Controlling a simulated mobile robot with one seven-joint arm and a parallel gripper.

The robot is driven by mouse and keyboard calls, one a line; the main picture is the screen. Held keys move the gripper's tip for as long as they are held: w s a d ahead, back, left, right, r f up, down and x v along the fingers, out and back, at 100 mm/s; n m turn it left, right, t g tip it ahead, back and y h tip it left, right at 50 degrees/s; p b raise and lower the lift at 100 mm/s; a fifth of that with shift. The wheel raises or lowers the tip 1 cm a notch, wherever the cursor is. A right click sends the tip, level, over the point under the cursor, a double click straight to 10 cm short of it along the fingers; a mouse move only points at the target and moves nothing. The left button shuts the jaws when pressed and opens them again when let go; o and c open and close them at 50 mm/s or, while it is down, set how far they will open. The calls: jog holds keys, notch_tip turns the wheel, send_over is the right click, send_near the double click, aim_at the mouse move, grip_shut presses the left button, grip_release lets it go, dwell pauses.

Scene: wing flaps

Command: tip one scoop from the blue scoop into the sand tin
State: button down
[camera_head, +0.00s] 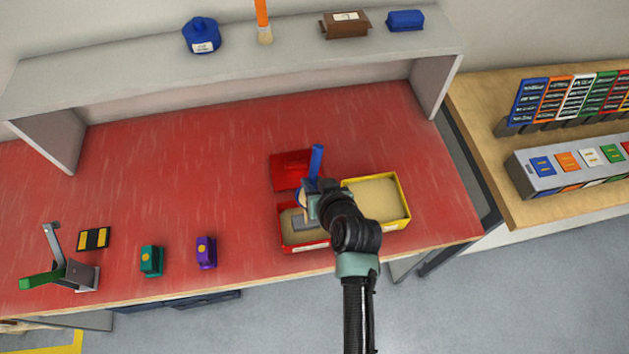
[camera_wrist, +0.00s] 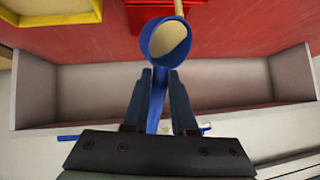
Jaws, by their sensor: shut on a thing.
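My gripper (camera_wrist: 160,100) is shut on the handle of the blue scoop (camera_wrist: 158,105), whose round bowl holds tan sand in the wrist view. A narrow tan strip (camera_wrist: 180,10) reaches from the bowl's rim to the top edge; I cannot tell if it is falling sand. In the head view the scoop's blue handle (camera_head: 316,160) sticks up beside my gripper (camera_head: 312,198), above the red tin (camera_head: 304,247). That tin holds tan material and is partly hidden by my arm. A yellow tin (camera_head: 408,205) full of tan sand stands at its right. No label is readable.
A red lid-like piece (camera_head: 290,168) lies behind the red tin. Teal (camera_head: 151,261) and purple (camera_head: 206,252) objects and a green-handled device (camera_head: 62,270) stand at left. A grey shelf (camera_head: 120,85) spans the back. The table's left middle is clear.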

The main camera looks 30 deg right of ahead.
jog(key=shift+s+a, duration=0.1)
jog(key=shift+s+a+f+n+t+h+b, duration=0.15)
jog(key=shift+t+h+b, duration=0.15)
jog(key=shift+b, duration=0.25)
jog(key=shift+s+a+r+n+t+h+b, duration=0.1)
jog(key=shift+n+t+h+b, duration=0.15)
jog(key=shift+b, duration=0.3)
dwell(0.5)
dwell(0.3)
jog(key=shift+s+a+t+b, duration=0.15)
jog(key=shift+t+b, duration=0.1)
jog(key=shift+b, duration=0.3)
jog(key=shift+a+h, duration=0.1)
jog(key=shift+h, duration=0.15)
jog(key=shift+s+a+f+n+t+b, duration=0.3)
jog(key=shift+t+b, duration=0.3)
jog(key=shift+b, duration=0.9)
jog(key=shift+s+r+h, duration=0.1)
jog(key=shift+r+h, duration=0.1)
jog(key=shift+h, duration=0.2)
jog(key=shift+s+a+f+t+b, duration=0.15)
jog(key=shift+t+b, duration=0.25)
jog(key=shift+b, duration=0.45)
